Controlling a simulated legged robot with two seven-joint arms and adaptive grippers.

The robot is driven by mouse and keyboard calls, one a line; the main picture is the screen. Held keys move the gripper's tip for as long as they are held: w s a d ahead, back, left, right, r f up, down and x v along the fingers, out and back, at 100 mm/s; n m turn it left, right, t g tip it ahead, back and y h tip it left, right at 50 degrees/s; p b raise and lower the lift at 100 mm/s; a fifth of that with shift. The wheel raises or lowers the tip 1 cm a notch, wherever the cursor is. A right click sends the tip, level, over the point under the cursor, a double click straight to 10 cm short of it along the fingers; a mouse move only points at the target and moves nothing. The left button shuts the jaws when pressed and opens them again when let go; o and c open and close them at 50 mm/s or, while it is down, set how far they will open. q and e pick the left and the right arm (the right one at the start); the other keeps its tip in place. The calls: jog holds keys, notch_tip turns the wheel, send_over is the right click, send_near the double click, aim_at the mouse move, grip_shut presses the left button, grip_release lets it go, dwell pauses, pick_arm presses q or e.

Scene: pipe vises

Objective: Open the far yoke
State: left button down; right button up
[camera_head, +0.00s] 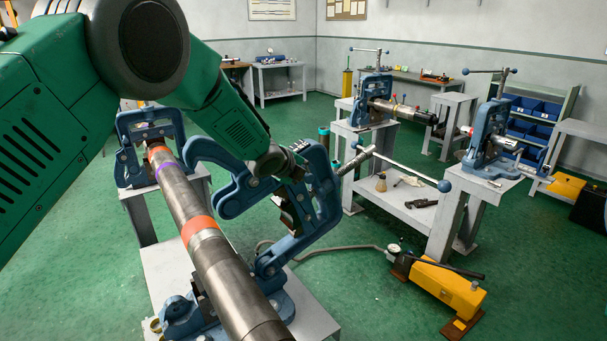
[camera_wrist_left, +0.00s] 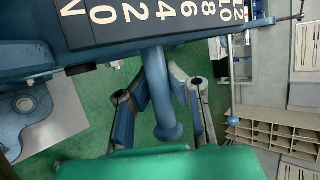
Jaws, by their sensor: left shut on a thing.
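A long steel pipe (camera_head: 222,255) with orange and purple bands runs through two blue vises. The far vise (camera_head: 133,165) stands at the pipe's far end, with its yoke (camera_head: 150,122) over the pipe. At the near vise (camera_head: 180,318) the blue yoke (camera_head: 325,190) is tilted over to the right, off the pipe, with its screw and T-handle (camera_head: 400,165) pointing right. My left gripper (camera_head: 284,162) is at this tilted yoke, its fingers mostly hidden. In the left wrist view its fingers (camera_wrist_left: 164,95) close around a blue rounded handle (camera_wrist_left: 160,90) below a numbered plate (camera_wrist_left: 150,12).
A yellow pump (camera_head: 447,287) with a hose lies on the green floor at the right. Two more vises (camera_head: 375,95) (camera_head: 487,135) stand on grey benches behind. A rack with blue bins (camera_head: 525,128) is at the right. Green floor is clear in the foreground right.

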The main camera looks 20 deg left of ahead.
pick_arm(q)
jog(key=shift+w+a+r, duration=0.2)
jog(key=shift+r, duration=0.25)
jog(key=c, duration=1.5)
grip_release()
jog(key=shift+s+a+f, duration=0.1)
jog(key=shift+f, duration=0.1)
jog(key=shift+s, duration=0.1)
jog(key=shift+v, duration=5.85)
jog(key=shift+a, duration=0.15)
